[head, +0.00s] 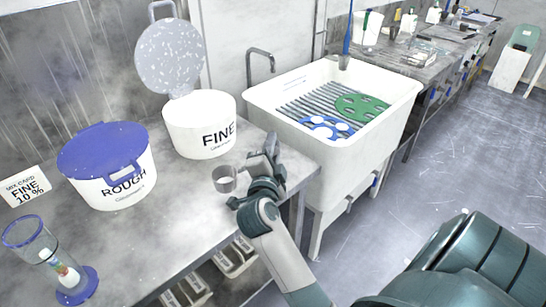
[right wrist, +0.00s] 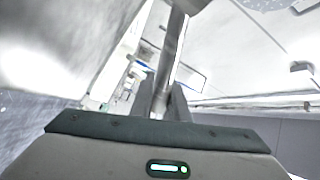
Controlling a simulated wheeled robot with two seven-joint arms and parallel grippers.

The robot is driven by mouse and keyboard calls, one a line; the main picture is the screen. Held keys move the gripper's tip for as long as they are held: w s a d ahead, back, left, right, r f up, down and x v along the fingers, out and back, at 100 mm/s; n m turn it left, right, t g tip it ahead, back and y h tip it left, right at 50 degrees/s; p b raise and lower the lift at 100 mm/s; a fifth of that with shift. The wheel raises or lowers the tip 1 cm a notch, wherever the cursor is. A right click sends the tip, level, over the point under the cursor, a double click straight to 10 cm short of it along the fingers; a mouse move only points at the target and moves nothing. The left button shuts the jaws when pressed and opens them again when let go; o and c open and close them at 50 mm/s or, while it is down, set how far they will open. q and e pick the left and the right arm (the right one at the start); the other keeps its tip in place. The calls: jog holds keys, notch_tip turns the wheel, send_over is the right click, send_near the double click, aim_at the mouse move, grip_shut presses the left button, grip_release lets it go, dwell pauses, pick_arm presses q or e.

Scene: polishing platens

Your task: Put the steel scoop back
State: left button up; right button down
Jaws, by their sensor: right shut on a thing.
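The steel scoop (head: 225,179) shows in the head view as a small round metal cup above the bench, in front of the FINE tub. My right gripper (head: 268,160) is just right of the cup and shut on the scoop. In the right wrist view the scoop's steel handle (right wrist: 174,48) runs up from between the fingers of my right gripper (right wrist: 162,100). The grip itself is partly hidden. My left gripper is in neither view.
The white FINE tub (head: 200,127) stands with its speckled lid (head: 170,57) raised. The ROUGH tub (head: 112,182) has its blue lid on. A mix card (head: 22,187) and a clear cylinder (head: 40,245) stand at left. A white sink (head: 345,133) with platens is at right.

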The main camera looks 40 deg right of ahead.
notch_tip(320, 180, down, 3)
jog(key=shift+f+b, duration=0.2)
jog(key=shift+b, duration=0.1)
jog(key=shift+f, duration=0.25)
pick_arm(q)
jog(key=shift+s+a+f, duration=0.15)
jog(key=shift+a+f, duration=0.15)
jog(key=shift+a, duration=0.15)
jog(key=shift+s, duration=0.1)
pick_arm(e)
jog(key=shift+f, duration=0.15)
jog(key=c, duration=1.7)
grip_release()
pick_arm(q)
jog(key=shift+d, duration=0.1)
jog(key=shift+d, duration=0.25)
